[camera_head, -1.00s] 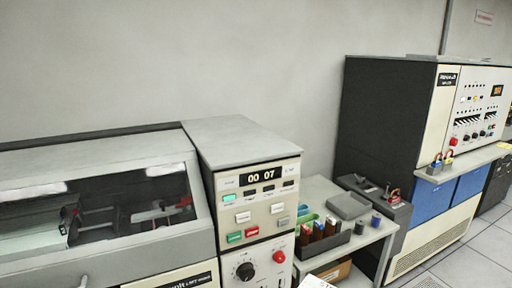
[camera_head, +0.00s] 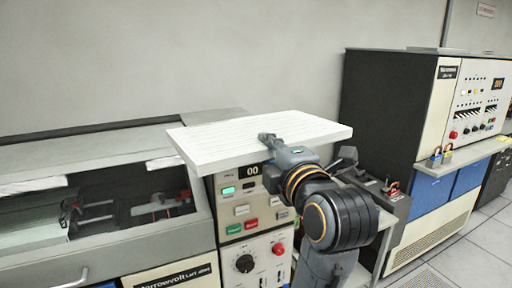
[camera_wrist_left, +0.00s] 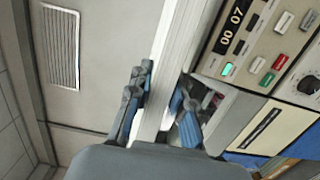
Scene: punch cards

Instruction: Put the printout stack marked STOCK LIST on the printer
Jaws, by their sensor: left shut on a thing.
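A thick white printout stack (camera_head: 240,143) is held level in front of and above the printer's control panel in the head view. My left gripper (camera_head: 268,138) is shut on its near edge. In the left wrist view the fingers (camera_wrist_left: 160,112) clamp the stack (camera_wrist_left: 172,75) from both sides. No STOCK LIST mark can be read on it. The printer (camera_head: 110,150) stands on the left, with a window on its left part and a control panel (camera_head: 245,210) on its right part. The stack hides most of the printer's raised right top. My right gripper is not in view.
A grey-black cabinet (camera_head: 385,140) with a switch panel stands on the right. A small table with trays between it and the printer is largely hidden by my left arm. Padlocks (camera_head: 440,155) sit on the cabinet's ledge. The printer's left lid top looks clear.

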